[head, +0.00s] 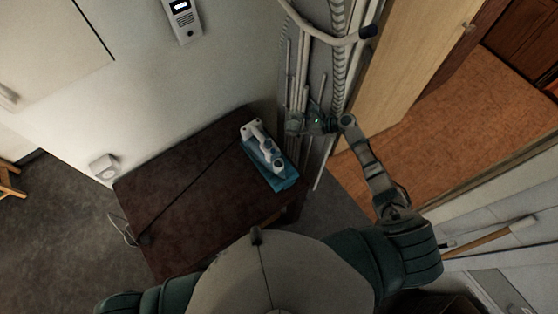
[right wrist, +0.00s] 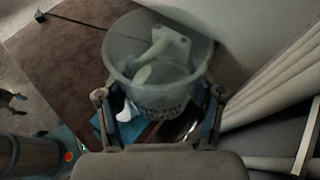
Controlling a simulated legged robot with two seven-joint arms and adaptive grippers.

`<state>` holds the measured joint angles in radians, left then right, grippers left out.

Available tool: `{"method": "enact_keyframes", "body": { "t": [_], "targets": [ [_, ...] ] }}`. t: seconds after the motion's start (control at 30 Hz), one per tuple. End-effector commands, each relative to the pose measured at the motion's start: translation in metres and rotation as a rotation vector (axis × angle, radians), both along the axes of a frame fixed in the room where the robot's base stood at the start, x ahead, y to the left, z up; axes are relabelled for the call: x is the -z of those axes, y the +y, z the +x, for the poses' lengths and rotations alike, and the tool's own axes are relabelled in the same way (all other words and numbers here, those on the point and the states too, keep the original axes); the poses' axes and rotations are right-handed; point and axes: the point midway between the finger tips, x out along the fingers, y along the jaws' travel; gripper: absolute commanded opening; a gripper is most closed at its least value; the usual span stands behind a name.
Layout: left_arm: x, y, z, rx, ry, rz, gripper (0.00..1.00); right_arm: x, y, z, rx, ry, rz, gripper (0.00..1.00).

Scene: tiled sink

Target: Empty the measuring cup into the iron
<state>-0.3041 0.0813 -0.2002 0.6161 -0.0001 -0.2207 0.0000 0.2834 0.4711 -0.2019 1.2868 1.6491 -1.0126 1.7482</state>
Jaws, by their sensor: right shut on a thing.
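The iron (head: 262,148) is white and grey with a blue base, on the right part of a dark brown table. My right gripper (head: 318,122) is to the right of the iron. In the right wrist view, my right gripper (right wrist: 158,100) is shut on the clear measuring cup (right wrist: 125,58), with a finger on either side. The cup's wide round opening shows, and pale shapes appear through its walls. I cannot tell how much it holds. The cup is hard to make out in the head view. Part of the iron (right wrist: 131,110) shows below the cup. My left gripper is not in view.
The brown table (head: 185,190) has free room left of the iron, crossed by a thin dark cord. Grey pipes (head: 303,65) run along the wall beside my right gripper. An open wooden door (head: 405,75) stands further right. A wall socket (head: 104,165) is at the left.

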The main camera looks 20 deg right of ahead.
Motion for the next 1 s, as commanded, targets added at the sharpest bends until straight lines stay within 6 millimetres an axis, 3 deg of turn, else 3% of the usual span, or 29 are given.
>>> {"method": "enact_keyframes", "body": {
  "t": [0.1,0.27,0.57,0.63,0.7,1.0],
  "targets": [
    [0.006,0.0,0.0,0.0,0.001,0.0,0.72,0.006,0.002,0.0,0.0,-0.005,-0.006,0.25],
    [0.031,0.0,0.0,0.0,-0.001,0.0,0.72,0.034,0.004,-0.003,0.0,-0.03,-0.036,0.25],
    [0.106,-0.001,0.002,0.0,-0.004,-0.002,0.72,0.113,0.008,-0.008,0.0,-0.121,-0.137,0.25],
    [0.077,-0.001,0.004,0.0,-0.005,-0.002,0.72,0.081,0.011,-0.01,-0.001,-0.169,-0.184,0.25],
    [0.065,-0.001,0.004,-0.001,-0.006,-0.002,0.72,0.067,0.013,-0.011,0.001,-0.204,-0.219,0.25],
    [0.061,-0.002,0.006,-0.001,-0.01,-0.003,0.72,0.064,0.023,-0.02,0.0,-0.328,-0.363,0.25]
  ]
}}
